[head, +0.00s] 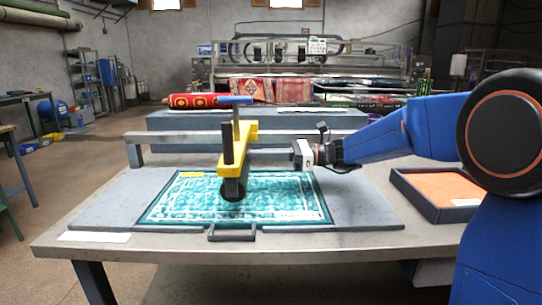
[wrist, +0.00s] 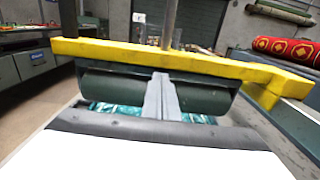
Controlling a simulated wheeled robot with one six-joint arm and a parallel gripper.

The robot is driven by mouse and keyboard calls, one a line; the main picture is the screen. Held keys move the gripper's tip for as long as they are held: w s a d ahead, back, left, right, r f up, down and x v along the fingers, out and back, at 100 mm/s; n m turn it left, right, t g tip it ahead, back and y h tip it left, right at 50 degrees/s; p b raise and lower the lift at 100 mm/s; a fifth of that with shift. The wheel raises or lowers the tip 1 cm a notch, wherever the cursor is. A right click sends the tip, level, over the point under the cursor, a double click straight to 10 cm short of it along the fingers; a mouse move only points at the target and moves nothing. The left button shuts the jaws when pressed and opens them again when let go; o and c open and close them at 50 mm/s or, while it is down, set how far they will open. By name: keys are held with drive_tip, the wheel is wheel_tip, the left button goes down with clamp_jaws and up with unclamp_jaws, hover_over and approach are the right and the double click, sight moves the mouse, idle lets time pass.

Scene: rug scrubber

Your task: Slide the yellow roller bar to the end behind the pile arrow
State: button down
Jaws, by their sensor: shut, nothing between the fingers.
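The yellow roller bar (head: 236,150) stands over the teal patterned rug (head: 285,195), left of the rug's middle, with a blue-topped upright post. In the wrist view the yellow bar (wrist: 120,52) spans the frame, with a dark green roller (wrist: 110,88) under it. My gripper (head: 297,153) is to the right of the bar, pointing left at it. Its grey fingers (wrist: 160,98) are together and empty, in front of the roller; contact cannot be told. No pile arrow is clearly readable; a small yellow mark (head: 197,174) lies at the rug's far left edge.
The rug lies on a grey board (head: 110,204) with a handle (head: 231,234) at its front. A grey rail (head: 160,137) runs behind. An orange-lined tray (head: 445,190) is at the right. A white card (head: 93,237) lies front left.

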drive_tip(key=shift+a, duration=0.4)
drive_tip(key=shift+a, duration=0.15)
drive_tip(key=w+a, duration=0.1)
drive_tip(key=a, duration=3)
drive_tip(key=shift+a+r, duration=0.15)
